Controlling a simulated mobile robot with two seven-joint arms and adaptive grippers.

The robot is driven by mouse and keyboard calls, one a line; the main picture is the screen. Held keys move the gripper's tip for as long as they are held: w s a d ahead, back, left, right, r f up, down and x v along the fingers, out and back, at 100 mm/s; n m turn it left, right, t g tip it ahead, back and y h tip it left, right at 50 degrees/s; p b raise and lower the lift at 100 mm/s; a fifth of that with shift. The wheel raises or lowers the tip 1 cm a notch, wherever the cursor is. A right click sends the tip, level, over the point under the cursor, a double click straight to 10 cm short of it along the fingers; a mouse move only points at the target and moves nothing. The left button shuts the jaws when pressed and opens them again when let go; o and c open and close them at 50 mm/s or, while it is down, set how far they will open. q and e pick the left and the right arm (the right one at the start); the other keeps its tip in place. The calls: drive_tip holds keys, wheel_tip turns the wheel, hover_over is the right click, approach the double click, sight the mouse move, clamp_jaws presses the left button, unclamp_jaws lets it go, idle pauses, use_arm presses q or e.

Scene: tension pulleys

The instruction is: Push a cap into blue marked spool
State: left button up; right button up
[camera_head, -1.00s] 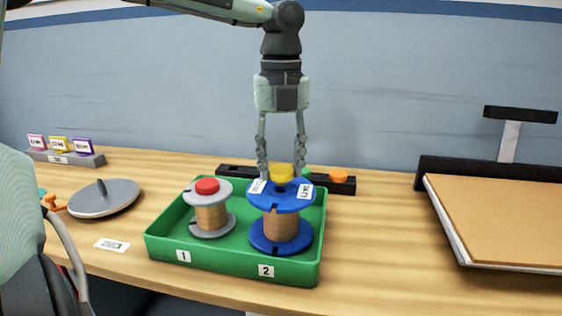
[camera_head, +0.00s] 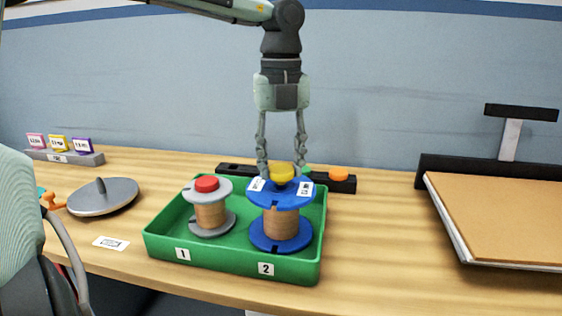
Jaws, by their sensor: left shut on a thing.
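The blue spool (camera_head: 281,236) stands upright in the right part of the green tray (camera_head: 215,263), near the label 2. It has a blue top and bottom flange, a brown winding and white labels on top. A yellow cap (camera_head: 282,173) is at the centre of the blue spool's top; I cannot tell how deep it sits. My left gripper (camera_head: 282,168) comes down from above and is shut on the yellow cap. A grey spool (camera_head: 210,215) with a red cap (camera_head: 206,184) on top stands in the left part of the tray, near label 1. My right gripper is not in view.
Behind the tray lies a black rack (camera_head: 320,180) with an orange cap (camera_head: 339,174) on it. A grey disc (camera_head: 103,198) with a knob lies to the left. A tan board (camera_head: 500,215) is at the right. Table between tray and board is clear.

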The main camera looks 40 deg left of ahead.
use_arm(q)
drive_tip(key=shift+b, duration=0.3)
idle(0.6)
drive_tip(key=shift+f, duration=0.1)
drive_tip(key=shift+f+b, duration=0.95)
drive_tip(key=shift+f, duration=0.1)
idle(0.5)
drive_tip(key=o, duration=1)
drive_tip(key=shift+c, duration=0.2)
